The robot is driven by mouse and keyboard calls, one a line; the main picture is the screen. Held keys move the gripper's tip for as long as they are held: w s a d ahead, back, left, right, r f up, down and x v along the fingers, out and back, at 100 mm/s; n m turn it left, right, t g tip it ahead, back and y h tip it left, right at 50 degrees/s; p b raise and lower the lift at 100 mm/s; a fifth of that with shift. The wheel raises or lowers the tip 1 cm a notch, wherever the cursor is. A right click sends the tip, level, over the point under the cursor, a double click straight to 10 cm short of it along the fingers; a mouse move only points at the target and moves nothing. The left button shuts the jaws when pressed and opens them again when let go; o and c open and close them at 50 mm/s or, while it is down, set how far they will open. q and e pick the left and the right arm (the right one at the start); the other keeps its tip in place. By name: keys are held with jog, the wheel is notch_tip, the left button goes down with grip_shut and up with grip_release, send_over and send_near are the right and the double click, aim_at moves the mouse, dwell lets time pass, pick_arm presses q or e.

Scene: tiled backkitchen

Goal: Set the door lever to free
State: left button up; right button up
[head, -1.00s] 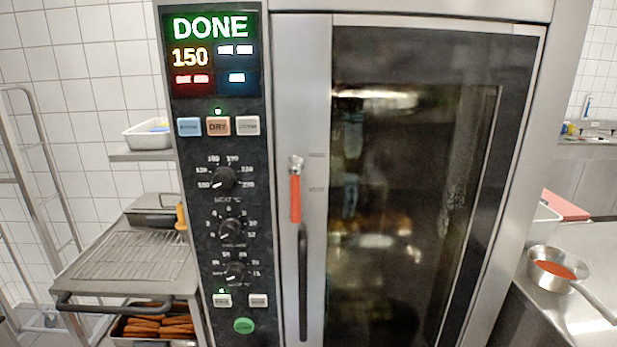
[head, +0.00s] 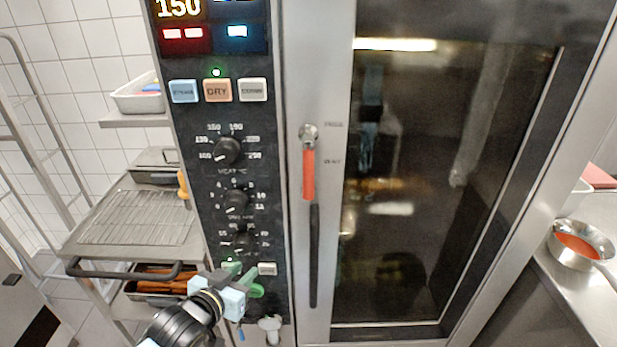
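The door lever (head: 308,172) is a short orange-red handle on a round metal pivot, on the oven door's left frame. It hangs straight down from the pivot. Small labels stand to its right; the upper one, beside the pivot, seems to read FREE, and the lower one is hard to read. My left gripper (head: 246,291) is low in the picture, in front of the bottom of the control panel, below and left of the lever and apart from it. It holds nothing that I can see; its finger gap is unclear. My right gripper is not in view.
A long black door handle (head: 314,255) runs down just below the lever. The control panel (head: 262,190) with knobs and buttons is left of it. A trolley with a wire rack (head: 135,218) stands left. A saucepan (head: 580,245) sits on the right counter.

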pick_arm(q)
jog(key=s+d+r+m+t+h, duration=0.2)
jog(key=d+r+h, duration=0.15)
jog(key=r, duration=1.05)
jog(key=h+p, duration=0.1)
jog(key=h, duration=0.1)
send_near(305, 172)
jog(key=shift+m+y, duration=0.25)
jog(key=shift+m, duration=0.05)
jog(key=p+x, duration=0.2)
jog(key=x, duration=0.9)
jog(key=shift+d+r, duration=0.1)
jog(key=shift+r, duration=0.05)
grip_shut()
